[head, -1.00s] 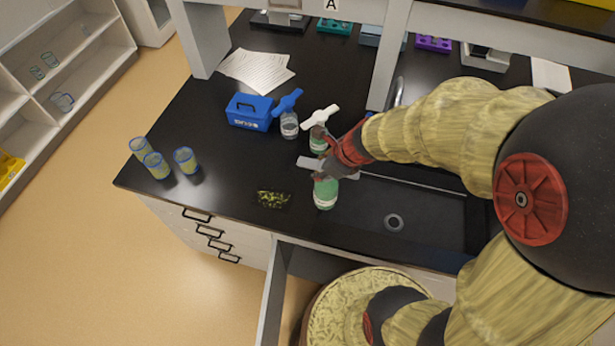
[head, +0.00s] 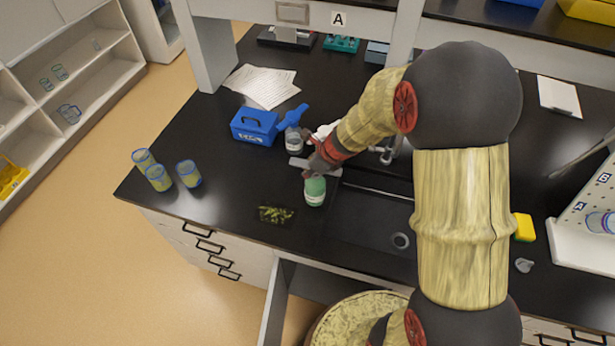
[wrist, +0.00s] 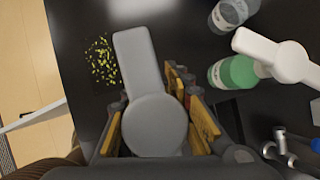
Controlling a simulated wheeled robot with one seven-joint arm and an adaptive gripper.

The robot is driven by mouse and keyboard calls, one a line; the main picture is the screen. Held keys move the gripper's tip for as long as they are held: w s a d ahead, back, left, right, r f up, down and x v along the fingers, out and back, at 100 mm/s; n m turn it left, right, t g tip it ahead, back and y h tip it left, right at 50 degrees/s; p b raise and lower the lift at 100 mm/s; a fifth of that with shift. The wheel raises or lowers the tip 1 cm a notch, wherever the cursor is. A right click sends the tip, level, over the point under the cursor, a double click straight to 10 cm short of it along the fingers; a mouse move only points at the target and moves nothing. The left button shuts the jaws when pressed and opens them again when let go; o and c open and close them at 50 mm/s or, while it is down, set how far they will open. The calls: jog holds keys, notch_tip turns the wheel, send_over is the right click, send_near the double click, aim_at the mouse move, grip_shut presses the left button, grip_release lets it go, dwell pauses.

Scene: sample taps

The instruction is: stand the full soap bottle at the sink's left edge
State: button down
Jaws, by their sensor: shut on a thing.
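My gripper (head: 320,160) is shut on a soap bottle (head: 315,191) with green liquid and a grey pump head (wrist: 150,95). The bottle looks upright, just left of the sink (head: 350,225); I cannot tell whether its base touches the counter. In the wrist view the pump head lies between the fingers (wrist: 155,128) and hides the bottle's body. A second bottle with green liquid (wrist: 236,73) and a white pump head (wrist: 272,55) stands behind, mostly hidden by my arm in the head view. A clear bottle (head: 293,138) with a blue pump head (head: 293,117) stands beside it.
A dark patch with yellow-green bits (head: 275,214) lies left of the held bottle. The tap (head: 388,150) stands behind the sink. Bare counter lies between the cups and the patch.

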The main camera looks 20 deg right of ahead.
jog(key=shift+w+f+b, duration=0.1)
jog(key=shift+f+b, duration=0.45)
jog(key=shift+f, duration=0.95)
jog(key=shift+f, duration=0.2)
jog(key=c, duration=1.5)
grip_release()
jog(key=shift+o, duration=0.2)
jog(key=shift+r, duration=0.1)
